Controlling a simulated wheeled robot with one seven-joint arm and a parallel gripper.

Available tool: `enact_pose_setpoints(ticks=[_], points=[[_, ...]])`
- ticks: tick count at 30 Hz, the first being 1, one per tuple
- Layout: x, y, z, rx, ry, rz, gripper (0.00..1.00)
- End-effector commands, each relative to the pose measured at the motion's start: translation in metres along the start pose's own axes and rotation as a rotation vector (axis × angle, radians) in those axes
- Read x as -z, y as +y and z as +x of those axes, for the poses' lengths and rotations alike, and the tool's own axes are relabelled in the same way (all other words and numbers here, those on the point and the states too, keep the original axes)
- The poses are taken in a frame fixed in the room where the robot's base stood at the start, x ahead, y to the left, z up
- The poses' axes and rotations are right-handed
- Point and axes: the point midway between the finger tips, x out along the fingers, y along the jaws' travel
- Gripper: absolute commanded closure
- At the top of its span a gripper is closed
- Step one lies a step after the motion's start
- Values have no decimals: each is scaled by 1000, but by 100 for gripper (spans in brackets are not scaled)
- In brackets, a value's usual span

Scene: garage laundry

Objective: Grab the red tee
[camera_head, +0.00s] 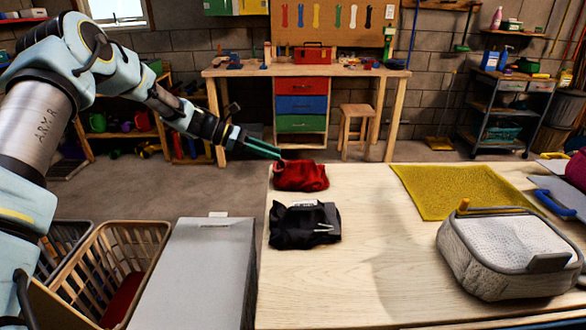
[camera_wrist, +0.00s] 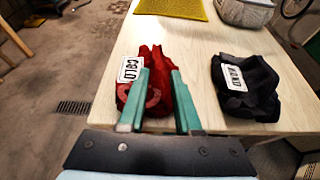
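The red tee (camera_head: 301,176) lies crumpled at the far left corner of the pale wooden table (camera_head: 350,275). In the wrist view the red tee (camera_wrist: 158,62) carries a white lettered tag. My gripper (camera_head: 281,154) reaches in from the left, its fingertips at the tee's far left edge. In the wrist view my gripper (camera_wrist: 159,72) has its two teal fingers apart, with red cloth showing between and beyond them. I cannot tell whether the fingers touch the cloth.
A folded black garment (camera_head: 304,226) with a tag lies just in front of the tee. Laundry baskets (camera_head: 108,262) and a grey box (camera_head: 200,275) stand left. The table's middle is clear.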

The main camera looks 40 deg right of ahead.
Motion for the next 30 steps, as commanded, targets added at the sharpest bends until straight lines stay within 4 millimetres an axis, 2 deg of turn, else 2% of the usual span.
enact_pose_setpoints(ticks=[12,17,24,30], points=[[-4,2,53,1,-14,-11,68],[-5,2,66,1,-12,-10,68],[-5,3,99,1,-11,-9,68],[-3,4,110,-2,-12,-9,68]])
